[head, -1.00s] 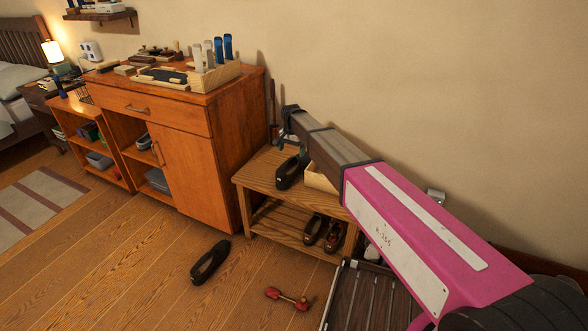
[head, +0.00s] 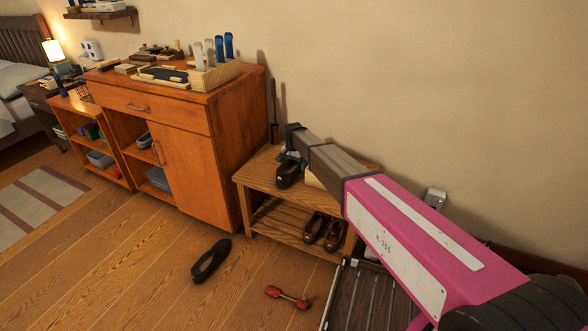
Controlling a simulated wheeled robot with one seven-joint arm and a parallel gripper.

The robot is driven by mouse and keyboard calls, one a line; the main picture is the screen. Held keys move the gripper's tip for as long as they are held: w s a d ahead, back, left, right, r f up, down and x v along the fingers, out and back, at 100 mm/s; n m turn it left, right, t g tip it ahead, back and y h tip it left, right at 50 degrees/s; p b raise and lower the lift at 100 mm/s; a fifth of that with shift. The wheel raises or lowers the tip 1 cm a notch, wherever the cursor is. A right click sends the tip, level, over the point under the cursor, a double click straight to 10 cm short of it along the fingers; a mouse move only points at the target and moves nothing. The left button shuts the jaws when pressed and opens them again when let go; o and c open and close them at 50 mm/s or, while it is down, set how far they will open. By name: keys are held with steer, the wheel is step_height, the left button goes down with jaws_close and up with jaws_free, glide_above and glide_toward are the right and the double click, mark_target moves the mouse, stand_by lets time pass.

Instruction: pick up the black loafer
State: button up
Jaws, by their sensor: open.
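A black shoe (head: 287,175) that looks like a loafer sits on top of the small wooden bench (head: 250,179). My gripper (head: 286,158) is open, just over this shoe, and hides part of it. I cannot tell whether the fingers touch it. Another black slip-on shoe (head: 210,261) lies on the wooden floor in front of the bench. A dark shoe (head: 314,227) and a reddish-brown shoe (head: 334,236) stand on the bench's lower shelf.
A light wooden box (head: 314,181) on the bench is partly hidden behind my arm. An orange-brown cabinet (head: 182,160) stands left of the bench, and the wall is close behind. A red-handled tool (head: 287,297) and a slatted dark tray (head: 362,298) are on the floor.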

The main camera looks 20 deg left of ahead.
steer(key=c, duration=1.1)
steer(key=shift+r, duration=0.1)
steer(key=shift+c, duration=0.2)
